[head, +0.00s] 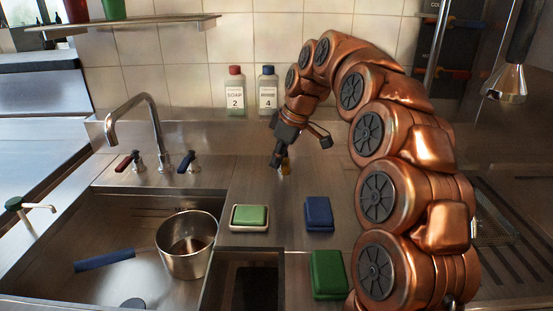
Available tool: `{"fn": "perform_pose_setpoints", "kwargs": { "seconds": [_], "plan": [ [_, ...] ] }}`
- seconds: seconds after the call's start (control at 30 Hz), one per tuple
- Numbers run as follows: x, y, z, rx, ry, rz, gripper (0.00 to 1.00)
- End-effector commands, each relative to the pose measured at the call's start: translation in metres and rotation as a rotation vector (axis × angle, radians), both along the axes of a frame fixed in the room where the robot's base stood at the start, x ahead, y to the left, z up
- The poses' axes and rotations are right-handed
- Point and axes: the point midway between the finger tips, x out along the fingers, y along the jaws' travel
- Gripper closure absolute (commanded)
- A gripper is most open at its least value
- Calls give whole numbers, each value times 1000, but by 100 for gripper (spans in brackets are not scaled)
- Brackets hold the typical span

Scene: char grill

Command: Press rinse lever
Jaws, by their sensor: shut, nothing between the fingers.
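My gripper (276,160) is shut and empty. It points down over the steel counter (262,185) behind the green sponge, in front of the two bottles. A small brass-coloured piece (286,166) shows right beside its fingertips; I cannot tell whether they touch or what it belongs to. No part is clearly marked as the rinse lever. The sink tap (152,112) has a red-handled lever (125,162) and a blue-handled lever (187,162) at its base, both left of my gripper. A green-topped lever or pump (15,204) stands at the sink's left edge. A spray head (508,85) hangs at upper right.
The sink (110,215) holds a steel pot (184,250) and a blue-handled tool (104,260). A green sponge on a tray (249,216), a blue block (319,213) and a green block (328,274) lie on the counter. Red-capped (235,92) and blue-capped (268,92) bottles stand behind.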

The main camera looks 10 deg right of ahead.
Motion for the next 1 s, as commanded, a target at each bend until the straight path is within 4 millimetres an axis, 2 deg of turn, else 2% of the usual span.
{"fn": "perform_pose_setpoints", "kwargs": {
  "seconds": [0.27, 0.7, 1.0],
  "plan": [
    [7, 39, 1, -1, 0, 6, 100],
    [4, 18, 51, 2, -8, 0, 100],
    [1, 10, 76, 2, -1, 1, 100]
  ]
}}
